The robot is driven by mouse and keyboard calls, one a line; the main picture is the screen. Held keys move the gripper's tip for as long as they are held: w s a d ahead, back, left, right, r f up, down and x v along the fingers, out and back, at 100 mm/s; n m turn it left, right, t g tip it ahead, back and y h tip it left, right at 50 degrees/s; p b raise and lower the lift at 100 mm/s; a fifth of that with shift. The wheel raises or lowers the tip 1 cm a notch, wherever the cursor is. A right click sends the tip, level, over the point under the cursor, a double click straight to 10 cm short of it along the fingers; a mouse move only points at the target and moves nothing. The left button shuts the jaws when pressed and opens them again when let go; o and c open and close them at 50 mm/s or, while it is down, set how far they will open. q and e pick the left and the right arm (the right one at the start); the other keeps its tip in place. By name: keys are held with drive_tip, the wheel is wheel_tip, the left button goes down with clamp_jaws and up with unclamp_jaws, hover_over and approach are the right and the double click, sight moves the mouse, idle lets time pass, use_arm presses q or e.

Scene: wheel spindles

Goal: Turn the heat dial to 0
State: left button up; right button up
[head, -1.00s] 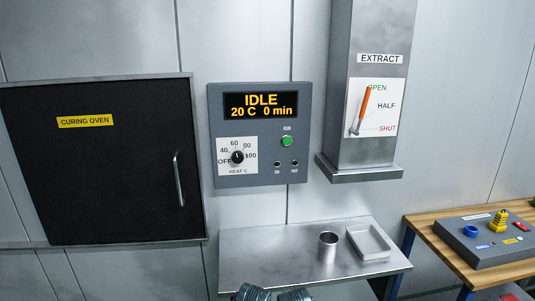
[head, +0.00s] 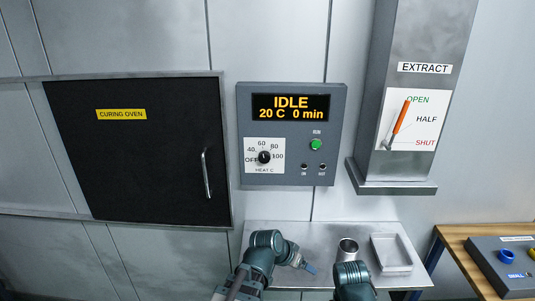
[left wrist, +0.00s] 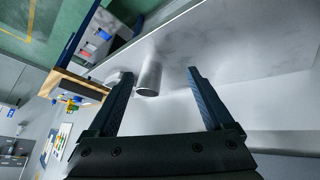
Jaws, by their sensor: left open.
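The heat dial (head: 264,157) is a round black knob on a white scale plate at the lower left of the grey oven panel (head: 325,100). The plate reads OFF, 40, 60, 80, 100 and HEAT C; I see no 0 mark. The knob's pointer is too small to read surely. The display (head: 291,107) reads IDLE, 20 C, 0 min. My left gripper (head: 309,267) is below the panel, over the metal shelf, apart from the dial. In the left wrist view its fingers (left wrist: 158,73) are spread and empty. My right arm shows at the bottom, but its gripper does not.
A metal cup (head: 347,249) and a shallow tray (head: 391,253) stand on the shelf (head: 280,230). The closed curing oven door (head: 140,160) is left of the panel. The extract duct with its orange lever (head: 401,117) is to the right. The space before the panel is clear.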

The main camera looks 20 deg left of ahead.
use_arm(q)
drive_tip(key=w+a+r+t, duration=0.3)
drive_tip(key=w+r+t, duration=0.7)
drive_tip(key=r, duration=0.5)
drive_tip(key=a+r+n+t+y, duration=0.1)
drive_tip(key=a+r+n+y, duration=0.1)
drive_tip(key=a, duration=0.4)
drive_tip(key=w+a+r+n+y, duration=0.1)
drive_tip(key=a+r+n+y, duration=0.1)
drive_tip(key=a+n+y, duration=0.2)
drive_tip(key=a+y, duration=0.3)
drive_tip(key=shift+w+n+t, duration=0.3)
drive_tip(key=shift+n+t, duration=0.1)
drive_tip(key=shift+w, duration=0.1)
